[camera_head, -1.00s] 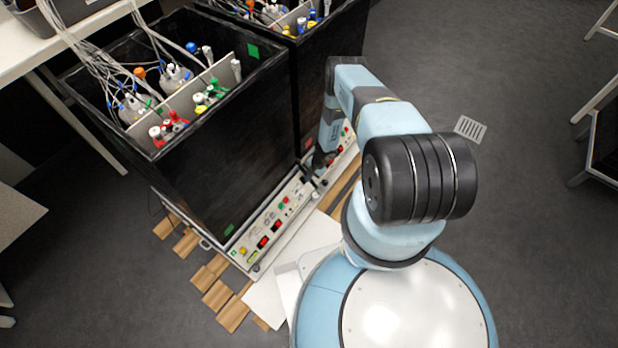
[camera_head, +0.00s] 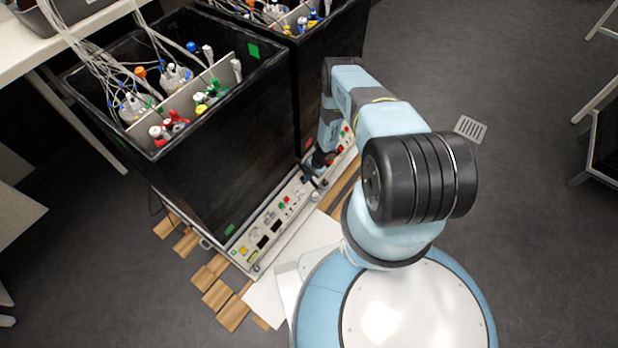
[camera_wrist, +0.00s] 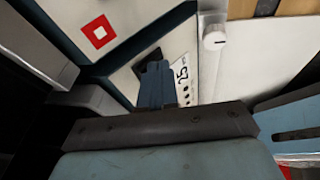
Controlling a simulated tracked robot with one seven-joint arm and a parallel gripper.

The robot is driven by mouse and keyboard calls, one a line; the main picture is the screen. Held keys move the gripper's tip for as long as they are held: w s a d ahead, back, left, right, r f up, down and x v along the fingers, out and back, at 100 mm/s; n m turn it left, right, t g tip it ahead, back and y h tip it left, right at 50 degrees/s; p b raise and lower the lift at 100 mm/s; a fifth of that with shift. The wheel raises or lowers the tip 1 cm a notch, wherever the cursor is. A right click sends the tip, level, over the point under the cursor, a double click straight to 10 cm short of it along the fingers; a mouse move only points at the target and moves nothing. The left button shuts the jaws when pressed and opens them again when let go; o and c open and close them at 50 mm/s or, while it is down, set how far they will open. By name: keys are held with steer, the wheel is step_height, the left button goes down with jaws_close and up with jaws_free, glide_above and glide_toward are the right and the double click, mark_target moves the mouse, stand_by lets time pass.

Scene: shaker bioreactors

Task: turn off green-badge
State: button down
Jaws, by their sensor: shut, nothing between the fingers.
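The green-badge shaker is the nearer black box (camera_head: 215,165), with a green badge (camera_head: 253,51) inside its far wall and another at its lower front corner (camera_head: 229,230). My gripper (camera_head: 308,177) is at the panel's far right end, partly hidden by my arm. In the wrist view my gripper (camera_wrist: 156,84) is shut and empty, close before a pale panel with a white knob (camera_wrist: 214,38). Contact is unclear.
A second black shaker (camera_head: 326,70) stands behind, with a red badge (camera_head: 308,144) and red lights on its panel. Wooden slats (camera_head: 217,294) lie under the near shaker. Tubes run up to a white bench (camera_head: 30,55).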

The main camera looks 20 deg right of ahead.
steer(key=shift+r, duration=0.65)
steer(key=s+d+r, duration=0.5)
steer(key=d+r, duration=0.2)
steer(key=r, duration=0.3)
steer(key=shift+d, duration=0.2)
stand_by(0.3)
steer(key=shift+s, duration=0.15)
